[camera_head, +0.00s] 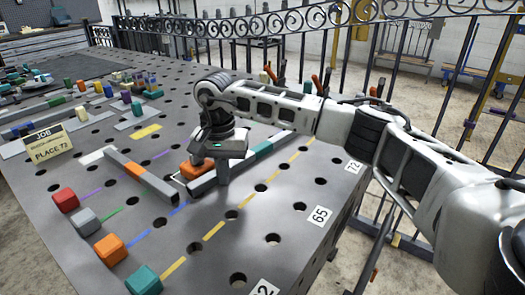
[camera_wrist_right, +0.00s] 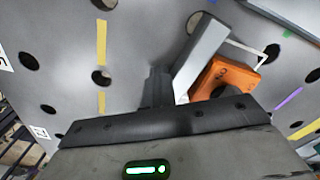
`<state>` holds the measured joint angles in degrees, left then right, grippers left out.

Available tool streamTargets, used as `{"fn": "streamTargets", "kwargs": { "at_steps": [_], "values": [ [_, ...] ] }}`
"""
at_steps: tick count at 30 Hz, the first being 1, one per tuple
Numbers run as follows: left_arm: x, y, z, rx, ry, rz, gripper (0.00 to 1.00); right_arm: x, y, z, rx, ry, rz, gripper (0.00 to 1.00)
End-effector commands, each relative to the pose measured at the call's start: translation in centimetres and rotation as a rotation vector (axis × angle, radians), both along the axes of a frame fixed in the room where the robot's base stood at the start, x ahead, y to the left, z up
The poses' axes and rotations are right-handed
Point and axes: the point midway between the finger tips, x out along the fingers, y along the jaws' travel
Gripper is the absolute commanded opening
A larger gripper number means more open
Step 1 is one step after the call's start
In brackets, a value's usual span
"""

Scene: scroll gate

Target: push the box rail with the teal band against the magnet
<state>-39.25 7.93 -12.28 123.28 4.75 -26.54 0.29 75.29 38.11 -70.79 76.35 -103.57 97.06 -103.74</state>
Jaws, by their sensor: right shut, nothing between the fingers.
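My left gripper is out of view.
A second grey rail with an orange band (camera_head: 137,173) lies left of the magnet. Red (camera_head: 65,199), grey (camera_head: 86,222), orange (camera_head: 110,249) and teal (camera_head: 143,280) blocks line the near left edge. A job sign (camera_head: 48,145) stands farther left. The table's front right is clear.

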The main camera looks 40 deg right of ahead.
Motion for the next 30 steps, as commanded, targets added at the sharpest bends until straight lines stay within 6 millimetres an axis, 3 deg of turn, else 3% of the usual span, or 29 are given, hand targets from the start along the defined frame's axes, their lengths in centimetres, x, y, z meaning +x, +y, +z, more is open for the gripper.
{"fn": "streamTargets", "kwargs": {
  "at_steps": [5, 21, 30],
  "values": [
    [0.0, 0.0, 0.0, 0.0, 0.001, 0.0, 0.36, 0.1, 0.0, 0.2, 0.004, -0.012, 0.0, 0.0],
    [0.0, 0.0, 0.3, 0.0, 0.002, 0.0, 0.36, -2.2, -0.8, 0.1, 0.003, -0.006, 0.0, 0.0],
    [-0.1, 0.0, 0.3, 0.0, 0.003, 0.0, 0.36, -2.3, -0.8, 0.1, 0.002, -0.006, 0.0, 0.0]
  ]
}}
